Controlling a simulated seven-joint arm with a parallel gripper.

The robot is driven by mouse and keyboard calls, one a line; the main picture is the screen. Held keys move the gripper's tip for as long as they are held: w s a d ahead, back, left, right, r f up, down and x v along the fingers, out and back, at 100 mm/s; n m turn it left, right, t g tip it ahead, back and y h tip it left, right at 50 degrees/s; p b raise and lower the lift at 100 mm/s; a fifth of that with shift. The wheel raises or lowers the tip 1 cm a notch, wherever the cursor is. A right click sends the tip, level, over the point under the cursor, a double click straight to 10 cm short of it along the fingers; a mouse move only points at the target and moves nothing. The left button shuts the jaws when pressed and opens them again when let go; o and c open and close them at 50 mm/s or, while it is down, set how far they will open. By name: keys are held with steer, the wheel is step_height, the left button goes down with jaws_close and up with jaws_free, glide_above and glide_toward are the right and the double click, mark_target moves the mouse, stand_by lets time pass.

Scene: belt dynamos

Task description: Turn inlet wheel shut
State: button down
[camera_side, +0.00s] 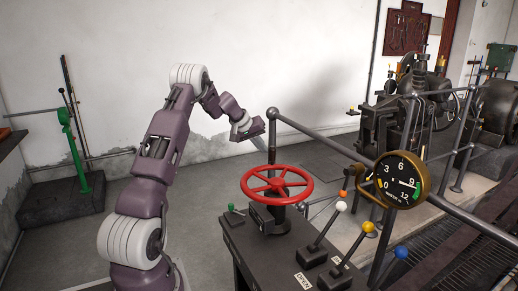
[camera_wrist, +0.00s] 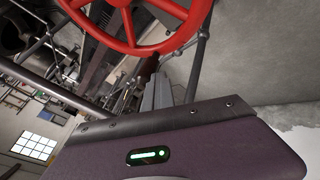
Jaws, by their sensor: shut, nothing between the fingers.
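The red inlet wheel (camera_side: 277,184) lies nearly flat on a dark post at the left end of the black control stand (camera_side: 262,252). It has a round rim with several spokes. My gripper (camera_side: 262,147) hangs in the air behind and above the wheel, left of the grey rail post, apart from the rim. In the wrist view the wheel (camera_wrist: 140,49) fills the top, and my gripper's grey fingers (camera_wrist: 158,85) point toward it. The fingers are together and hold nothing. The wrist housing hides the lower part of that view.
Levers with white (camera_side: 341,206), yellow (camera_side: 369,227) and blue (camera_side: 401,252) knobs stand right of the wheel. A round brass gauge (camera_side: 402,181) is mounted on the grey rail (camera_side: 322,138). Dark machinery (camera_side: 400,115) stands beyond.

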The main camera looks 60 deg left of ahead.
steer(key=shift+w+d, duration=0.15)
steer(key=shift+w, duration=0.8)
steer(key=s+a+r, duration=0.2)
steer(key=s+r, duration=0.6)
steer(key=s, duration=0.1)
steer(key=d+r+m+g+h, duration=0.1)
steer(key=d+r+m, duration=0.3)
steer(key=d, duration=1.2)
steer(key=d+r+m+h, duration=0.15)
steer(key=d+r, duration=0.35)
steer(key=d, duration=1)
steer(key=s+d+m, duration=0.3)
steer(key=s+d, duration=0.7)
steer(key=d, duration=0.2)
steer(key=s+d+f+m, duration=0.1)
steer(key=s+d+f, duration=0.1)
steer(key=s, duration=0.4)
steer(key=s+d+f+m, duration=0.2)
steer(key=s+d+f, duration=0.1)
steer(key=s, duration=0.4)
steer(key=shift+g+y, duration=0.3)
steer(key=shift+y, duration=0.15)
